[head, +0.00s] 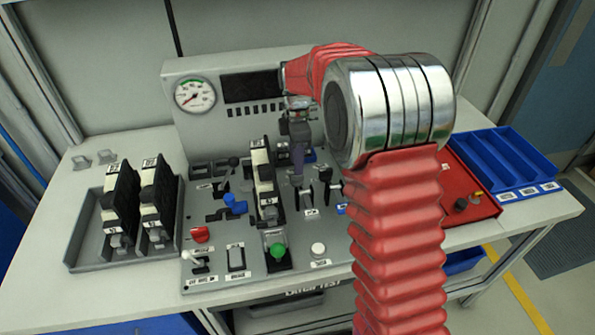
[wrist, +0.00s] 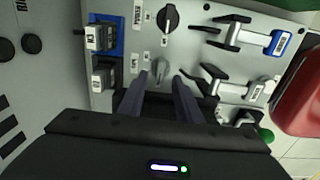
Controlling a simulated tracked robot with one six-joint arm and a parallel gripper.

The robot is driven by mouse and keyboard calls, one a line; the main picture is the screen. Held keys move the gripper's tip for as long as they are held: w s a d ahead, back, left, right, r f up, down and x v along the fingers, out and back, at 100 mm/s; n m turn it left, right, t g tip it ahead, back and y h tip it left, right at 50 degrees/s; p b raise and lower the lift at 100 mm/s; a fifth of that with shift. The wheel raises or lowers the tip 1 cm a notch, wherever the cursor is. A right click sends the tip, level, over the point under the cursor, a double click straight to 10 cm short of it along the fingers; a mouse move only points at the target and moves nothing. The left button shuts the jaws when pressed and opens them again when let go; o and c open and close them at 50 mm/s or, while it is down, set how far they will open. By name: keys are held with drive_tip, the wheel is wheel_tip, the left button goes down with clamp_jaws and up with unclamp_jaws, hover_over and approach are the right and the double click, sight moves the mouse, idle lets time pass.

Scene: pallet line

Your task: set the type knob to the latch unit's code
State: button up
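A black-and-cream latch unit (head: 263,172) stands upright in the middle of the grey test panel (head: 228,262). Its label is too small to read. In the wrist view, a black knob with a pale pointer line (wrist: 168,18) has marks around it. A smaller grey knob (wrist: 160,68) sits below it. I cannot read which one is labelled type. My gripper (wrist: 160,78) is open and points down at the panel. Its two dark fingers are on either side of the grey knob, with gaps at both sides. In the head view, my gripper (head: 297,178) is right of the latch unit.
Two more units (head: 158,200) stand in a grey tray (head: 85,235) at left. A blue handle (head: 235,205), a green button (head: 277,251) and upright levers crowd the panel. A pressure gauge (head: 195,95) is behind. A red tray (head: 470,185) and blue bins (head: 530,160) are at right.

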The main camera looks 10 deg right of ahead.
sight(297, 178)
drive_tip(key=shift+f, duration=2.35)
drive_tip(key=shift+c, duration=0.5)
clamp_jaws()
